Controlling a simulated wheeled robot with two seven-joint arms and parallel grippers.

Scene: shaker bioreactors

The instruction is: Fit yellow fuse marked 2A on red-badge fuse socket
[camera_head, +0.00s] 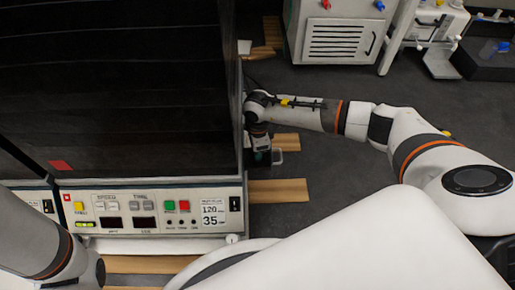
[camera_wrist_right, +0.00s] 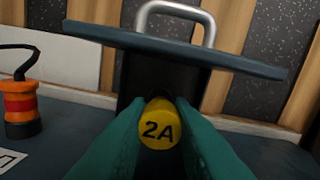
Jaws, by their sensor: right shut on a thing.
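The yellow fuse marked 2A (camera_wrist_right: 159,125) is between the green fingers of my right gripper (camera_wrist_right: 160,140), its marked round end facing the wrist camera. Right behind the fuse is a dark block (camera_wrist_right: 150,75) under a dark plate; I cannot tell whether the fuse touches it or sits in it. In the head view my right gripper (camera_head: 262,156) points down beside the right side of the shaker; the fuse is not discernible there. No red-badge fuse socket can be made out for certain. My left arm enters at the lower left, its gripper out of view.
The dark plate (camera_wrist_right: 110,37) carries a metal handle (camera_wrist_right: 178,14). A red-orange cylinder with a black cable (camera_wrist_right: 20,108) stands at the left. The shaker (camera_head: 150,212) fills the left of the head view.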

